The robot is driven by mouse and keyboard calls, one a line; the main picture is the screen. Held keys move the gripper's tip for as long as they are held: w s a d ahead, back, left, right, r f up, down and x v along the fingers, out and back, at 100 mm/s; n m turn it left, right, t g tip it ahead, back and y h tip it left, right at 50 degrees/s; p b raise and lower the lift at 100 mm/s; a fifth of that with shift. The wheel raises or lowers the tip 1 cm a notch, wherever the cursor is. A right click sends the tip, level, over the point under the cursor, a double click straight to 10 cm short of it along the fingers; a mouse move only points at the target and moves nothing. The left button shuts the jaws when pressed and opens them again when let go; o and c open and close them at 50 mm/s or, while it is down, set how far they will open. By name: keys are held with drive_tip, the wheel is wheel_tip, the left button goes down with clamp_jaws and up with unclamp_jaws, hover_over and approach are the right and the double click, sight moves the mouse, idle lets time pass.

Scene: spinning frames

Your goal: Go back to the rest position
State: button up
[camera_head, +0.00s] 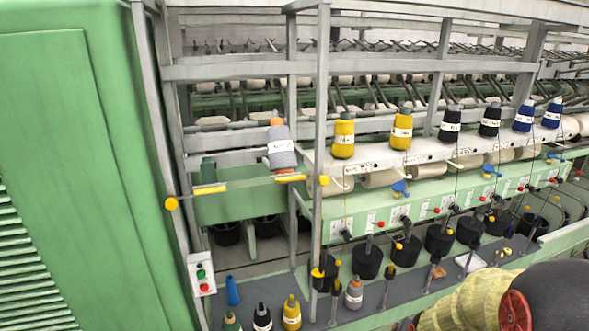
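My gripper does not show in the head view. The spinning frame (380,160) fills the middle and right, with grey posts and rails. Yellow bobbins (401,130), black bobbins and blue bobbins (524,115) stand upright in a row on its white ledge (377,153). A grey bobbin with an orange top (280,150) stands apart at the left, by a yellow-tipped bar.
A green cabinet (70,150) closes off the left. A grey lower shelf (375,300) bears several bobbins, such as a yellow one (291,313); black pots (367,261) stand behind it. A large dark rounded shape with a red disc fills the bottom right; I cannot tell what it is.

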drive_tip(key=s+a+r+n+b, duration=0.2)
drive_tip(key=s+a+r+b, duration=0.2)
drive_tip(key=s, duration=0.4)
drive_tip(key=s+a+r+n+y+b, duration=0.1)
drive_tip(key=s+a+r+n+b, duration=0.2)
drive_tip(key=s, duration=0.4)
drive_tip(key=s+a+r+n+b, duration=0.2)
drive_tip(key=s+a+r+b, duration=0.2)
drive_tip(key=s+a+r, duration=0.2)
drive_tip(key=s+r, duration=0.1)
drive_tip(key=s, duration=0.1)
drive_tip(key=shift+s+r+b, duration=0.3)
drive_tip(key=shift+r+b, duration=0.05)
